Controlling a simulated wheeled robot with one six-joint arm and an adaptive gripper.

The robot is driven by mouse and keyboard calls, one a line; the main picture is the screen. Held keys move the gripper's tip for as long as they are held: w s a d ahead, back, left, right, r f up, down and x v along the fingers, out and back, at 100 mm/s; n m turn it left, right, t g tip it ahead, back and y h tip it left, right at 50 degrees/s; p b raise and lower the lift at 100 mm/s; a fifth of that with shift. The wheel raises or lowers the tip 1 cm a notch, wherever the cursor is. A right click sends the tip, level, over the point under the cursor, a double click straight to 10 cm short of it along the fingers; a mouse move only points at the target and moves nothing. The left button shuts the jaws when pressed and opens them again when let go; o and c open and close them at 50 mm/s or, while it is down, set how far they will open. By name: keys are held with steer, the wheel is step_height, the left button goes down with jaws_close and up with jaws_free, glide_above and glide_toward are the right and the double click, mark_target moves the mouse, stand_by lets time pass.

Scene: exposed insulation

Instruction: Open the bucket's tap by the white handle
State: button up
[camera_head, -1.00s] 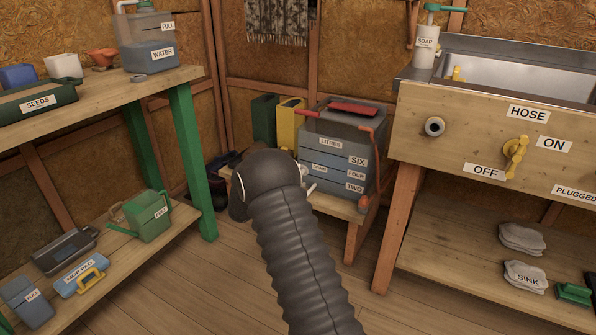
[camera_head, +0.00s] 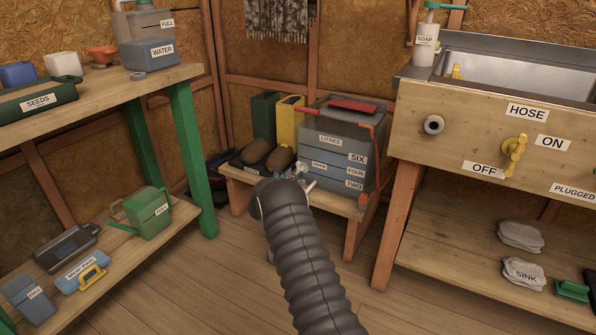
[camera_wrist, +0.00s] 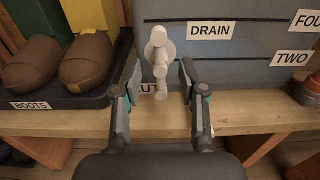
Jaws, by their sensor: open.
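The white handle hangs down from the tap's round body. My gripper (camera_wrist: 159,75) is open, with one finger on each side of the tap. I cannot tell whether either finger touches it. In the head view my dark ribbed arm hides most of the gripper, and the tap shows only as a small pale bit.
Brown boots (camera_wrist: 87,62) sit on a dark tray left of the tap. The bench edge (camera_wrist: 255,113) runs below the tap. A green-legged table stands left and a sink unit (camera_head: 480,130) right. The wooden floor between is clear.

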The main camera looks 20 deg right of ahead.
mark_target(297, 171)
steer(key=shift+x, duration=2.25)
steer(key=shift+s, duration=0.1)
jaws_close()
